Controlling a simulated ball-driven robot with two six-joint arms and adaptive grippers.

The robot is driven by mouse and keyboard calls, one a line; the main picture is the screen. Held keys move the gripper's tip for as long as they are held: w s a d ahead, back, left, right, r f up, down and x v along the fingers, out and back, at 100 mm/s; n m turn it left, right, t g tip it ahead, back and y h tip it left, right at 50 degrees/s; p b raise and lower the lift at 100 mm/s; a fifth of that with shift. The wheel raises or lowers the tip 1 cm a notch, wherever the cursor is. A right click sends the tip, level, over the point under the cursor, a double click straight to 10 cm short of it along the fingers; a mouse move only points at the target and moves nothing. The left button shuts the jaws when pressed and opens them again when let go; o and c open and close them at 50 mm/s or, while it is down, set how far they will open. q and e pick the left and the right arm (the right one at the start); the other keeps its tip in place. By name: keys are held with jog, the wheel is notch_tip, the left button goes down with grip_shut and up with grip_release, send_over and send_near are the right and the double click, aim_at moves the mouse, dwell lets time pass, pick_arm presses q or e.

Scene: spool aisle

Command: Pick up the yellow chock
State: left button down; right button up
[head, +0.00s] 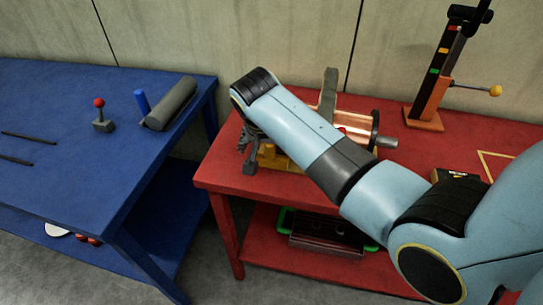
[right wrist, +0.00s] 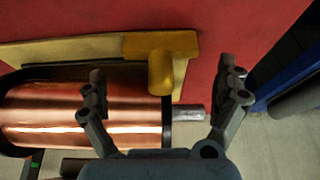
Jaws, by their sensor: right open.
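A yellow chock (right wrist: 160,72) shows in the right wrist view as a short rounded piece at the end of a long yellow bar (right wrist: 70,52). It sits beside the copper spool (right wrist: 85,110). My right gripper (right wrist: 167,90) is open, with one finger on each side of the chock's line and nothing visibly held. In the head view, my right gripper (head: 248,150) hangs over the left part of the red table, at the yellow part (head: 275,157); my arm hides much of it and the copper spool (head: 352,122). My left gripper is not in view.
The red table (head: 225,165) also holds an upright orange stand (head: 425,118) and a dark-and-yellow box (head: 455,175). A blue table (head: 70,160) stands to the left across a gap, with a red-knobbed piece (head: 102,118) and a grey roll (head: 170,104).

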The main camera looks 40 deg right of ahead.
aim_at(271, 155)
jog(key=x, duration=0.4)
jog(key=shift+a, duration=0.1)
jog(key=shift+f, duration=0.35)
jog(key=c, duration=1.1)
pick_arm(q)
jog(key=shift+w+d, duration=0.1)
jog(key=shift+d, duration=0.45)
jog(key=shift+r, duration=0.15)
pick_arm(e)
jog(key=shift+r, duration=0.15)
